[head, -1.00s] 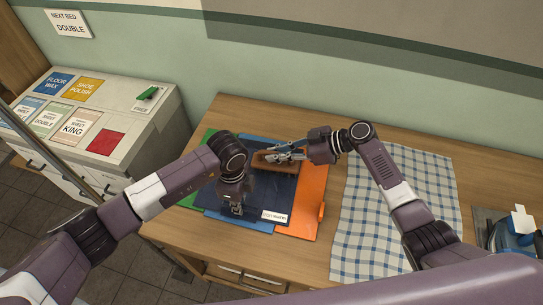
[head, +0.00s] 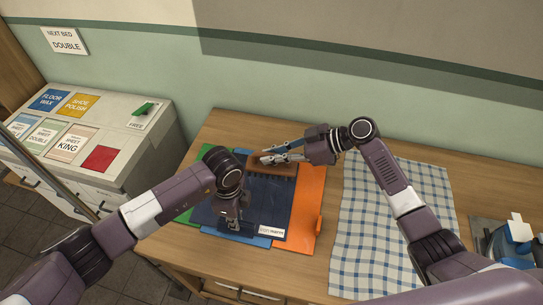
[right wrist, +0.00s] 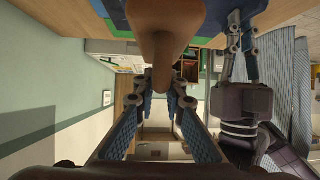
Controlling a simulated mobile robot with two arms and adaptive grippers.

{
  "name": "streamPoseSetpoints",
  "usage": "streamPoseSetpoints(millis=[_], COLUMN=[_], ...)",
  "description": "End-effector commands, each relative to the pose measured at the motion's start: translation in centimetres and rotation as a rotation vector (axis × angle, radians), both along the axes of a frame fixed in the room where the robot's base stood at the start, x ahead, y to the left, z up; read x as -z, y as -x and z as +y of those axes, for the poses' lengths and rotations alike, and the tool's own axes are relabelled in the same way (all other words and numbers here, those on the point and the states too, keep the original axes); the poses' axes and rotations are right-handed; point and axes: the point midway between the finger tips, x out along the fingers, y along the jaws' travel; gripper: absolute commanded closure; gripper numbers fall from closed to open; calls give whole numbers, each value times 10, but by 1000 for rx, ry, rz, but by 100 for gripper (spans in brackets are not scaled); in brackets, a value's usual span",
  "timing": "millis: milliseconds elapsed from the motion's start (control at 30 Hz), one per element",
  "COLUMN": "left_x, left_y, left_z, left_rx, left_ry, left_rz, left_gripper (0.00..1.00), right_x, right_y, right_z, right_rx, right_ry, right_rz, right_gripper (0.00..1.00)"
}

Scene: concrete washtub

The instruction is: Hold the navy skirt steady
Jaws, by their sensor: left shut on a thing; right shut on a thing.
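The navy skirt (head: 262,210) lies flat on the wooden table, on top of blue, green and orange flat pieces, with a white label at its front right corner. My left gripper (head: 234,227) points down at the skirt's front part and is shut on its cloth; the pinched part is small and partly hidden. My right gripper (head: 270,158) is shut on a brown wooden brush (head: 284,167) over the skirt's back edge. Dark bristles show below the brush; whether they touch the cloth I cannot tell. The brush (right wrist: 163,30) also shows in the right wrist view.
The orange piece (head: 309,195) sticks out right of the skirt, the green one (head: 186,213) left. A blue checked cloth (head: 370,225) covers the table to the right. A white cabinet (head: 140,135) with coloured cards stands at the left. A blue item (head: 515,240) is far right.

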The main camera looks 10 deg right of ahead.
Motion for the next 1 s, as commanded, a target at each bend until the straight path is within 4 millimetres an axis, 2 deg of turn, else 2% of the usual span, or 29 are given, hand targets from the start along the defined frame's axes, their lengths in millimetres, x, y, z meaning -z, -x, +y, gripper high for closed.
streamPoseSetpoints(millis=[267,300,467,767,1000], left_x=[0,0,0,-1,-14], left_y=[0,0,0,0,-1], left_z=[0,0,0,0,0], left_rx=[0,0,0,0,0], left_ry=[0,0,0,0,2], left_rz=[0,0,0,0,-2], left_gripper=[100,86,69,69,69], right_x=[-1,-1,-1,-1,-1], right_y=[0,0,0,0,0], right_z=[0,0,0,0,0], right_rx=[0,0,0,0,0], right_ry=[-1,-1,-1,-2,-2], right_rz=[-2,-2,-2,-2,-2], right_gripper=[100,100,100,100,100])
